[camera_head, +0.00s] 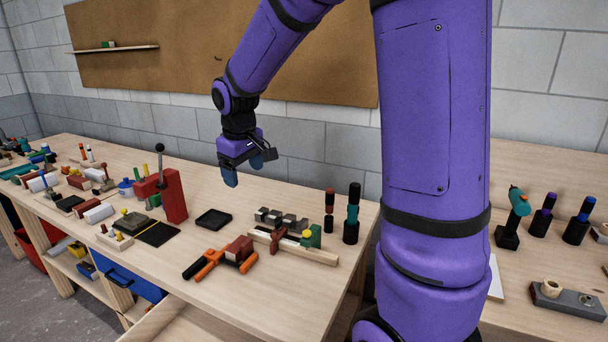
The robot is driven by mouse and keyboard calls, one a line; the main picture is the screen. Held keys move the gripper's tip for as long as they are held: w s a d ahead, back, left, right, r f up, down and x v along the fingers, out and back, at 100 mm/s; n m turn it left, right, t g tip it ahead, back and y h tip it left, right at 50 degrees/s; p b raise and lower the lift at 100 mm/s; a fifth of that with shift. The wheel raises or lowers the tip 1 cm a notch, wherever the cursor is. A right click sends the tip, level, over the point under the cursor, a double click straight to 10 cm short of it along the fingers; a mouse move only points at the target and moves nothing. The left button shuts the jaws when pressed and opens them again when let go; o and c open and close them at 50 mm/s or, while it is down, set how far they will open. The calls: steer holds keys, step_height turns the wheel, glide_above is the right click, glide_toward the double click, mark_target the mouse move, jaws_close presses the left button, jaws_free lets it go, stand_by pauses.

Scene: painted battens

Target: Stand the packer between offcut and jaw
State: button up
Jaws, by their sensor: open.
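My gripper (244,170) is open and empty, with blue fingertips pointing down, high above the back of the bench. An orange clamp (214,263) with a dark handle lies on the bench front. A dark red block (240,249) sits at its right end; I cannot tell whether the jaw touches it. To the right lies a pale batten (318,257) with a dark red clamp piece (278,241) across it. A green block (313,235) and a yellow knob (306,234) are at its right part. I cannot tell which piece is the packer or the offcut.
A black tray (214,219) lies left of several grey metal blocks (282,219). A tall red press (173,196) stands farther left. Two dark upright tools, one red-topped (329,211) and one teal-banded (352,214), stand near the right edge.

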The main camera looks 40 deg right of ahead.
steer(key=s+a+r+m+t, duration=0.1)
steer(key=s+r, duration=0.2)
steer(key=s, duration=0.5)
steer(key=s+a+r+m+t, duration=0.1)
steer(key=s+a+r, duration=0.1)
steer(key=s, duration=0.7)
steer(key=s+a+r+t+y, duration=0.1)
steer(key=s+r, duration=0.3)
steer(key=s, duration=0.5)
steer(key=shift+a+m, duration=0.4)
steer(key=shift+s, duration=0.1)
